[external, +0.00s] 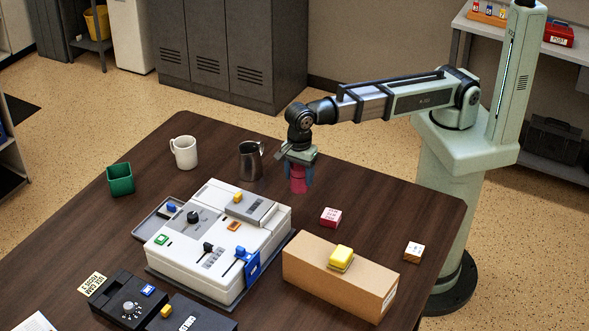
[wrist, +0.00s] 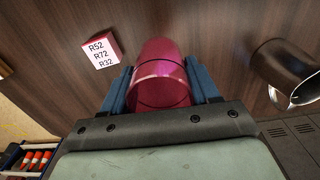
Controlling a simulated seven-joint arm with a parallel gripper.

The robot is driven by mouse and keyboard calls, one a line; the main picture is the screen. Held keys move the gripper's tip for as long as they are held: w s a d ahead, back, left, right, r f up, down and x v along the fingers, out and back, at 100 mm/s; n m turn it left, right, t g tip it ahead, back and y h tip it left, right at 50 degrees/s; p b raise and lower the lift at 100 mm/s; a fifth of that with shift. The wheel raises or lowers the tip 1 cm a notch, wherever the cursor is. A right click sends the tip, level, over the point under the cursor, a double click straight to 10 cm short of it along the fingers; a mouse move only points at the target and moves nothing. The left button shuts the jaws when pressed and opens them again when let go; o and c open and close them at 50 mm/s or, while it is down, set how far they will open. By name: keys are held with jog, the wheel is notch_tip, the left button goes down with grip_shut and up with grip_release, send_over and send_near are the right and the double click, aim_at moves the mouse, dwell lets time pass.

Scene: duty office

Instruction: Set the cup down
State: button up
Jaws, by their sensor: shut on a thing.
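A dark pink cup (external: 298,182) is between the blue fingers of my gripper (external: 299,172), on the far side of the table right of the metal jug. In the wrist view the cup (wrist: 160,72) fills the gap between both fingers of my gripper (wrist: 161,88), which is shut on its sides. The cup looks upright in the external view. Its base is close to the dark wooden table (external: 365,205); I cannot tell if it touches. The fingers hide part of its upper wall.
A metal jug (external: 250,161) and white mug (external: 184,152) stand left of the cup. A pink-and-white labelled block (external: 331,217) lies nearer. A white console (external: 215,245), a cardboard box (external: 335,278) and a green bin (external: 120,179) occupy other spots.

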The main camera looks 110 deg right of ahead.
jog(key=shift+f, duration=4.25)
jog(key=shift+f, duration=0.1)
jog(key=o, duration=1)
jog(key=shift+o, duration=0.2)
jog(key=shift+r, duration=6.1)
